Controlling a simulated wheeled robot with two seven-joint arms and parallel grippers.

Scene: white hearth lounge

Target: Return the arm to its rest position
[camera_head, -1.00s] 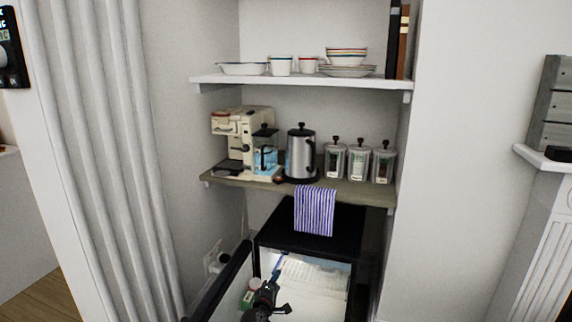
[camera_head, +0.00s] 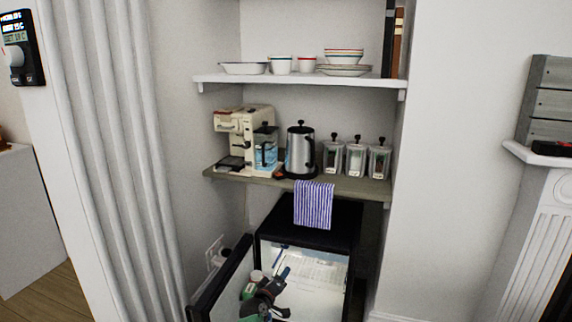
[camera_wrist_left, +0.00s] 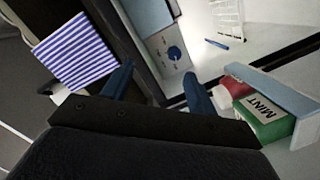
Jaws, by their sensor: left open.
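My left gripper (camera_head: 283,290) is in front of the open mini fridge (camera_head: 330,215), near its lit interior and open door (camera_head: 222,280). In the left wrist view its two blue fingers (camera_wrist_left: 157,88) stand apart with nothing between them. Beyond them shows a panel with a blue dial (camera_wrist_left: 174,53) inside the fridge. A green MINT carton (camera_wrist_left: 265,118) and a red-and-white container (camera_wrist_left: 232,90) sit in a door shelf, to the right of the fingers. My right gripper is not in view.
Above, a shelf (camera_head: 345,188) holds a coffee machine (camera_head: 245,135), a kettle (camera_head: 300,150) and canisters (camera_head: 356,158). A higher shelf holds dishes. A fluted wall panel stands at left.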

